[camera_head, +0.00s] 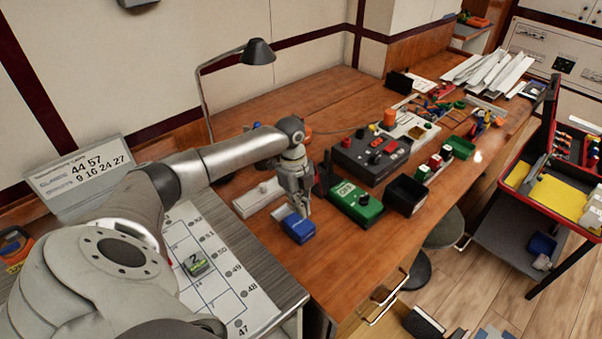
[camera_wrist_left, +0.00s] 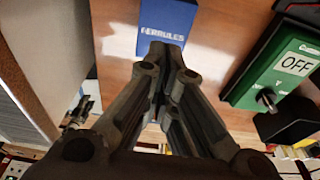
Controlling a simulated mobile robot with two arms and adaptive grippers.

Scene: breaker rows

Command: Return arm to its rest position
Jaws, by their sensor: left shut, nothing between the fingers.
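My left arm comes in from the left in the head view and reaches over the numbered sheet to the wooden bench. My left gripper (camera_head: 304,211) points down at the blue box (camera_head: 298,228) and is shut with nothing in it. In the left wrist view the closed fingers (camera_wrist_left: 165,60) end at the near edge of the blue box (camera_wrist_left: 165,22), which is marked FERRULES. I cannot tell whether the fingertips touch it. A green switch box (camera_head: 356,204) stands just right of the gripper; in the left wrist view it reads OFF. My right gripper is not in view.
A grey control box (camera_head: 370,155) and a black open bin (camera_head: 406,194) stand further right. A desk lamp (camera_head: 257,52) rises behind my arm. The numbered sheet (camera_head: 225,285) holds a small green-grey block (camera_head: 196,265). Bare wood lies in front of the green box.

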